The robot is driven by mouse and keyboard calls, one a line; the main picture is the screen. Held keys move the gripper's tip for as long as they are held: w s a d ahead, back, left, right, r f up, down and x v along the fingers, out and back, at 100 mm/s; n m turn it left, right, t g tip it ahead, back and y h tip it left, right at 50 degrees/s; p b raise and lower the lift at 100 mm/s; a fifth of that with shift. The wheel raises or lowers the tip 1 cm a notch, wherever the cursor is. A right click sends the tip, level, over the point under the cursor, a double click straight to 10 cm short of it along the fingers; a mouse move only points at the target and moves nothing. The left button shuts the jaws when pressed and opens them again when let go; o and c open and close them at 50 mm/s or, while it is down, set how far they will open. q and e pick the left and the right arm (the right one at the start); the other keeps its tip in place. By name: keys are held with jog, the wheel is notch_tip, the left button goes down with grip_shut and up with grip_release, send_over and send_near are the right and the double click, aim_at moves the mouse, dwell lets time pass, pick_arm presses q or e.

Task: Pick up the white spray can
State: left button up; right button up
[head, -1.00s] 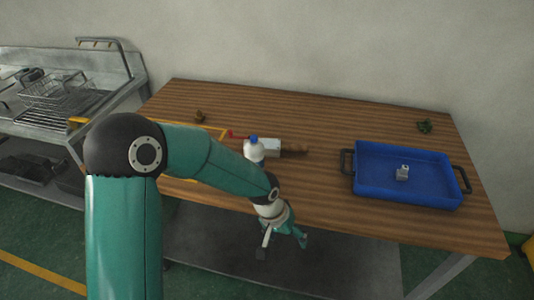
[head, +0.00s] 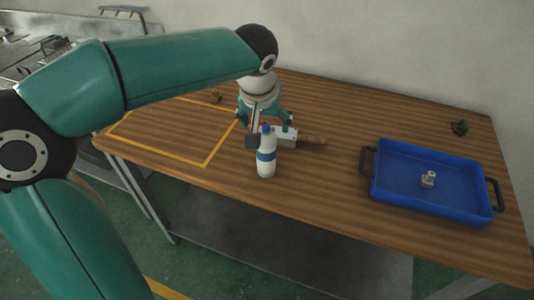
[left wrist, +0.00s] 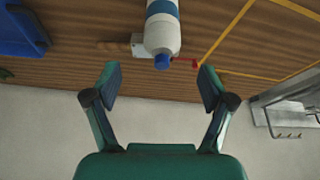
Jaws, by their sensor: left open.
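The white spray can (head: 266,162) has a blue cap and a blue band. It stands upright near the front edge of the wooden table in the head view. In the left wrist view the can (left wrist: 162,35) is at the top centre, its cap towards the gripper. My left gripper (head: 268,124) is above the table, around the level of the can's cap and partly behind it. In the left wrist view the open gripper (left wrist: 160,85) has its fingers apart with nothing between them; the can lies beyond the fingertips. My right gripper is not in view.
A metal block with a brown handle (head: 290,136) lies just behind the can. A blue tray (head: 392,194) with a small metal part (head: 428,179) is on the right. A yellow-outlined area (head: 180,160) on the left is mostly bare. A green object (head: 459,127) lies at the back right.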

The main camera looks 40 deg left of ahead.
aim_at(265, 133)
pick_arm(q)
jog(key=x, duration=0.3)
jog(key=shift+p+x, duration=0.4)
jog(key=shift+x, duration=2.35)
jog(key=shift+s+a, duration=0.1)
grip_shut()
